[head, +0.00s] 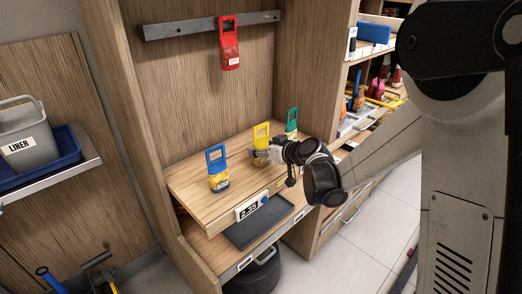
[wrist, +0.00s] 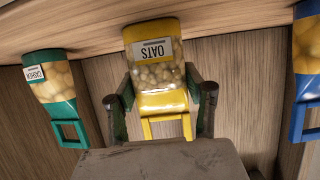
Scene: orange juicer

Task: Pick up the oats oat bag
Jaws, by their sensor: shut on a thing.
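The oats bag (head: 261,133) is a clear container with a yellow handle, standing upright at the middle of the wooden counter (head: 200,190). In the wrist view, which is upside down, the oats bag (wrist: 158,75) shows its OATS label and pale round contents. My gripper (wrist: 160,88) is shut on it, one finger at each side below the yellow handle. In the head view my gripper (head: 266,153) reaches in from the right and hides part of the bag. I cannot tell whether its base touches the counter.
A blue-handled bag (head: 218,170) stands to the left and a green-handled bag (head: 291,122) to the right. A red-handled bag (head: 230,45) hangs on the rail above. A display reading 2.35 (head: 252,207) is on the counter's front, above a dark tray (head: 258,222).

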